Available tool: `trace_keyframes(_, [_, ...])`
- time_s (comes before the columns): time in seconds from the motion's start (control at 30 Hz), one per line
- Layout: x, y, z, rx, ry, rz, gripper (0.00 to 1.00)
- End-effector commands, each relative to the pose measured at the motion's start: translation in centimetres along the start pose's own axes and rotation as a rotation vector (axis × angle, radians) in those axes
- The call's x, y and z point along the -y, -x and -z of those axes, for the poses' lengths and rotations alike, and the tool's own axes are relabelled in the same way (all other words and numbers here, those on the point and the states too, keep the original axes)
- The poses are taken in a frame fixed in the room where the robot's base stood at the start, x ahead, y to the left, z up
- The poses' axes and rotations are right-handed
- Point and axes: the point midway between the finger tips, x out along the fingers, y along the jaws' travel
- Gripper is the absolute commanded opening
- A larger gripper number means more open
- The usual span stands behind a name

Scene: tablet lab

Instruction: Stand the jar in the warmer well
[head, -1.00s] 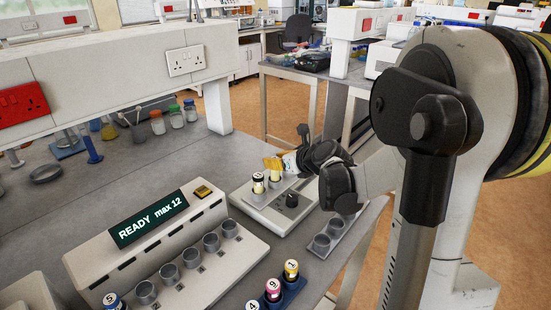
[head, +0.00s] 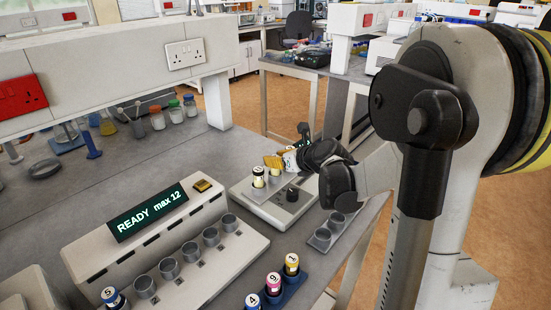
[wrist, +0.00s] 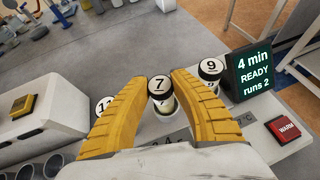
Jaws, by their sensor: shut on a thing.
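A jar with a black cap numbered 7 (wrist: 161,88) stands upright between the yellow fingers of my gripper (wrist: 165,92). The fingers are shut on it. In the head view my gripper (head: 275,162) is over the back of the pale warmer (head: 262,209). The wrist view shows the warmer's top (wrist: 150,128), its lit display (wrist: 252,73) reading 4 min, READY, runs 2, and a red WARM button (wrist: 283,128).
A white rack unit (head: 235,243) with a READY max 12 display (head: 148,213) and several empty cups is in front. A blue holder (head: 290,287) carries several numbered jars.

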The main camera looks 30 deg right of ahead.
Motion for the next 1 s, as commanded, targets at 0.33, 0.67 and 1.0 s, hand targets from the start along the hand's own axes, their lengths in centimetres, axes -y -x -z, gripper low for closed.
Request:
trace_keyframes(0.33, [0.0, -0.1, 0.2, 0.0, 0.0, 0.0, 0.5])
trace_keyframes(0.67, [0.1, 1.2, 0.3, 0.0, -0.002, 0.002, 0.5])
trace_keyframes(1.0, [0.1, 8.4, 0.3, 0.0, -0.002, 0.003, 0.5])
